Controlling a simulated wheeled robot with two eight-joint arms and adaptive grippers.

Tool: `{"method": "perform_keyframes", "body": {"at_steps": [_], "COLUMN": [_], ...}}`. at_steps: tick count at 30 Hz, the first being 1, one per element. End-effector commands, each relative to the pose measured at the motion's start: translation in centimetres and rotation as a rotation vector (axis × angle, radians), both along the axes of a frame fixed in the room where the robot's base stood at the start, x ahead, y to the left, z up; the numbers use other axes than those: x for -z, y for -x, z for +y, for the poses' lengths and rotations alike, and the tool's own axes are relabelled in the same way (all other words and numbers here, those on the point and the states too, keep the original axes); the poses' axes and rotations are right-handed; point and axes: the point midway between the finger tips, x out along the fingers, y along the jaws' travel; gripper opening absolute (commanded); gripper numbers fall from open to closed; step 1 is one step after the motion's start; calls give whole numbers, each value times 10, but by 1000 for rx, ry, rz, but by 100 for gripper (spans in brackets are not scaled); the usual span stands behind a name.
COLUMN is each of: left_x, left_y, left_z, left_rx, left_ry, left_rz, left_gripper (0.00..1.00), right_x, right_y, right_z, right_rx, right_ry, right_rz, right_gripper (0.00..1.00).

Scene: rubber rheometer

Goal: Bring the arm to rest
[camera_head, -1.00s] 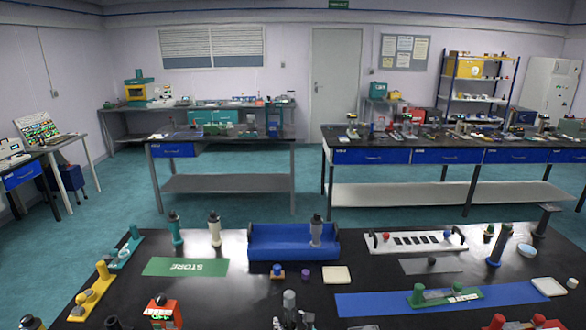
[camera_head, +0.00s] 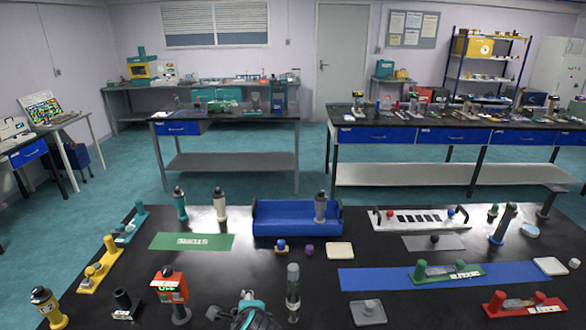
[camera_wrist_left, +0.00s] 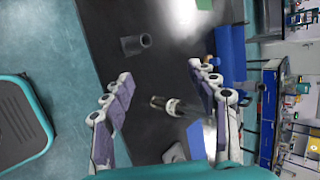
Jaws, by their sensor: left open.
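My left gripper shows at the bottom edge of the head view (camera_head: 245,316), teal and dark, low over the near side of the black table (camera_head: 215,290). In the left wrist view my left gripper (camera_wrist_left: 165,88) has its two purple-padded fingers spread apart, with nothing held between them. A grey-topped upright cylinder (camera_head: 293,290) stands just right of the gripper in the head view. A bottle-like piece (camera_wrist_left: 180,107) shows beyond the fingers in the wrist view, apart from them. My right gripper is in neither view.
A blue tray (camera_head: 285,218) and blue mat (camera_head: 375,278) lie farther off. A grey block (camera_head: 368,312) sits to the right.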

Motion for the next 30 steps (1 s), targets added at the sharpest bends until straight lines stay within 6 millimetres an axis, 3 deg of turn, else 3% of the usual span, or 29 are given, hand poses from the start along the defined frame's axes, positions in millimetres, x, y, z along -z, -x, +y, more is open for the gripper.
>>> {"method": "perform_keyframes", "body": {"at_steps": [1,6,12,15,20,30], "left_x": [-3,-11,-12,-11,-11,-11], "left_y": [16,70,124,140,150,150], "left_z": [16,45,58,59,58,58], "left_rx": [-102,-474,-868,-996,-1092,-1098], "left_ry": [111,520,925,1054,1150,1156], "left_rz": [-7,-37,-71,-82,-90,-90], "left_gripper": [59,59,59,59,59,59], "right_x": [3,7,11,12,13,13], "right_y": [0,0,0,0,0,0], "right_z": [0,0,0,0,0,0], "right_rx": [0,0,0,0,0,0], "right_ry": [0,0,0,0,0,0], "right_rz": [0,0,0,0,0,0], "right_gripper": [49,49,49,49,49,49]}}
